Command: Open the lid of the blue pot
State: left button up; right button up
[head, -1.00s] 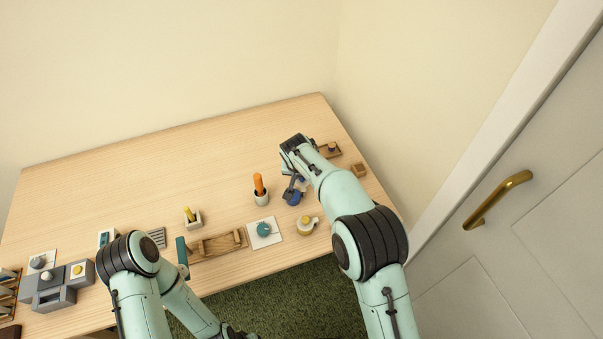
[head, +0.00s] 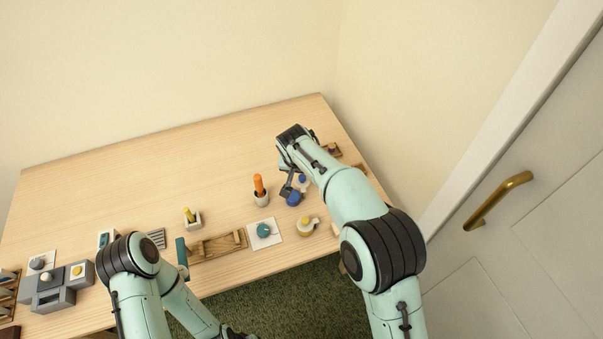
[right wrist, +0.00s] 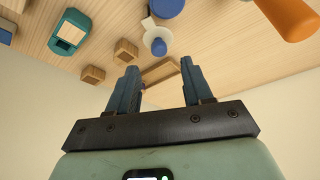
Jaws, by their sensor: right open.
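The blue pot (head: 293,199) stands on the table just below my right gripper in the head view, partly covered by it. A pale disc with a blue knob (head: 302,179) shows right behind the pot. In the right wrist view this disc with its blue knob (right wrist: 158,46) lies beyond the fingertips, close to a blue body (right wrist: 167,7) at the top edge. I cannot tell whether the disc is joined to the pot. My right gripper (right wrist: 158,68) is open, with nothing between its fingers. My left arm is folded at lower left; its gripper is not clearly visible.
An orange-handled tool in a cup (head: 260,190) stands left of the pot. A cream pot with yellow knob (head: 306,227) and a teal item on a white mat (head: 264,232) are in front. The back left table is clear.

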jog(key=v, duration=0.8)
